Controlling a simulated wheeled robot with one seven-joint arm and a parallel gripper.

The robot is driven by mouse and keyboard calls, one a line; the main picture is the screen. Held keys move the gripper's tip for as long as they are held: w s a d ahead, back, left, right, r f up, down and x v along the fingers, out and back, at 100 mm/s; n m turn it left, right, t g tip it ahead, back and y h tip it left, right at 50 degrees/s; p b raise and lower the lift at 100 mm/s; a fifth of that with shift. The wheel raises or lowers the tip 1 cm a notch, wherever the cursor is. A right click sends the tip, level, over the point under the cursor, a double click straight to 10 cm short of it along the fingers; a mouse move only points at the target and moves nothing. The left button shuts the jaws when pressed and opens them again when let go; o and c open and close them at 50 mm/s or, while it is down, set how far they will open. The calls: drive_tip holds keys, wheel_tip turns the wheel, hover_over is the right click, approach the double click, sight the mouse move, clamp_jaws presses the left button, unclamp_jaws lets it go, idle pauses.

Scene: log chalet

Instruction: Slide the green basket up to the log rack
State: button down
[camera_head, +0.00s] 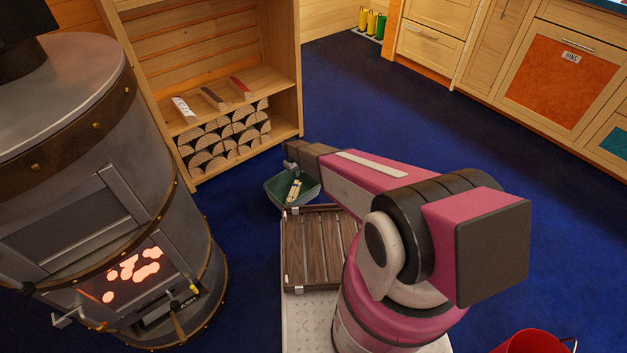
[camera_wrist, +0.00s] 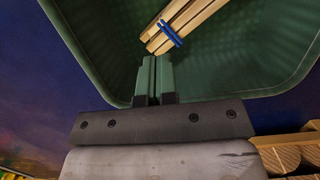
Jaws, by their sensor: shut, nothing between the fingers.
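The green basket (camera_head: 309,190) stands on the blue floor just in front of the log rack (camera_head: 284,60), with a strip of floor between them. It holds pale sticks (camera_head: 293,190) with a blue clip, also seen in the wrist view (camera_wrist: 185,22). My gripper (camera_head: 291,167) reaches over the basket's rack-side part. In the wrist view my gripper's fingers (camera_wrist: 153,62) are together and empty, overlapping the rim of the basket (camera_wrist: 105,60). I cannot tell whether they touch it. The log rack has cut logs (camera_head: 225,138) in its lower bay.
A round stove (camera_head: 70,150) with glowing embers stands at the left, close to the basket. A slatted wooden tray (camera_head: 318,248) lies just in front of the basket. A red bucket (camera_head: 535,342) is at the lower right. Blue floor (camera_head: 400,110) is clear towards the cabinets (camera_head: 560,75).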

sight(311, 191)
drive_tip(key=s+d, duration=0.2)
drive_tip(key=s, duration=0.1)
drive_tip(key=s+d, duration=0.2)
drive_tip(key=s, duration=0.1)
drive_tip(key=s+d, duration=0.2)
drive_tip(key=s, duration=0.1)
drive_tip(key=shift+s+d+r, duration=0.1)
drive_tip(key=shift+s+d, duration=0.2)
drive_tip(key=shift+d, duration=0.1)
drive_tip(key=shift+s+d+f, duration=0.1)
drive_tip(key=shift+d+f, duration=0.05)
drive_tip(key=shift+f, duration=0.8)
drive_tip(key=shift+w+f, duration=0.1)
drive_tip(key=shift+w, duration=0.1)
drive_tip(key=w+a, duration=0.2)
drive_tip(key=w, duration=0.1)
drive_tip(key=shift+a, duration=0.3)
drive_tip(key=shift+r, duration=0.2)
